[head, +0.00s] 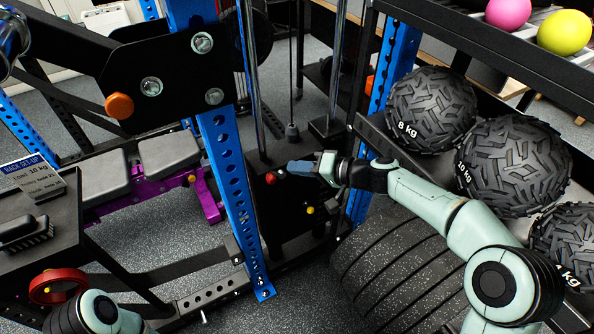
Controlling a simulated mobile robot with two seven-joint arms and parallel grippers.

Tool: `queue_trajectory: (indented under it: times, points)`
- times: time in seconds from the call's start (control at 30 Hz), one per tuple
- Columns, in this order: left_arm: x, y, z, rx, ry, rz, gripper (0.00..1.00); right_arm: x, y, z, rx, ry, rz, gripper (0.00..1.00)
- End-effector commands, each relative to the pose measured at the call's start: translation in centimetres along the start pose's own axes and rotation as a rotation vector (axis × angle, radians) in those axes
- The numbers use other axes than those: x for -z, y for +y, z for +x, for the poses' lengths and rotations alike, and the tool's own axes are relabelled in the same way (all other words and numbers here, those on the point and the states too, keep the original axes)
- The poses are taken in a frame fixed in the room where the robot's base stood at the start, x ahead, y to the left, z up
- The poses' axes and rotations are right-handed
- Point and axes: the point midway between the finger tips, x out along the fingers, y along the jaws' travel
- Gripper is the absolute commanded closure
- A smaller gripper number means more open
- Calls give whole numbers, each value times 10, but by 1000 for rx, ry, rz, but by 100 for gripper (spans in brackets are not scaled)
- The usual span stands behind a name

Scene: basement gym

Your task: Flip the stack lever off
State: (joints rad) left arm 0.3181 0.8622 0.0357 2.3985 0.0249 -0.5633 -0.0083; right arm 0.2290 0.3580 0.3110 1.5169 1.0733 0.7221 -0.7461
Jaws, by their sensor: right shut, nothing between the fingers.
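A black box-like housing (292,222) stands low between the blue uprights near the middle of the view. A red ball knob (271,178) sticks out on its left side and a yellow knob (310,210) sits lower on its front. I cannot tell for sure which of them belongs to the stack lever. My right gripper (297,167) reaches in from the right and is shut and empty, just above and right of the red knob. I cannot tell whether it touches anything. Of my left arm only a link shows at the bottom left; its gripper is out of view.
A blue perforated upright (232,190) stands just left of the housing. Textured black balls (430,108) sit on a rack at right, under a shelf with a pink ball (508,12) and a yellow-green ball (564,32).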

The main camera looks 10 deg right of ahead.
Motion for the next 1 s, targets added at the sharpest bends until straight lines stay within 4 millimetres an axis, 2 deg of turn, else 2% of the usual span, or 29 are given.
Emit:
queue_trajectory:
  times: [0.03,0.1,0.3,0.43,0.63,1.0]
  points:
    - [-2,1,-2,-1,-6,1,100,3,-4,-2,0,0,-3,100]
    - [-3,1,-2,-1,-10,2,100,3,-1,-24,-4,4,-1,100]
    - [-8,2,-6,-1,-22,1,100,2,0,-69,-3,2,-1,100]
    - [-10,2,-7,-2,-30,2,100,2,1,-88,-2,2,-1,100]
    - [-12,3,-8,-2,-35,3,100,1,2,-101,1,-1,0,100]
    - [-12,3,-8,-2,-35,3,100,1,2,-101,1,-1,0,100]
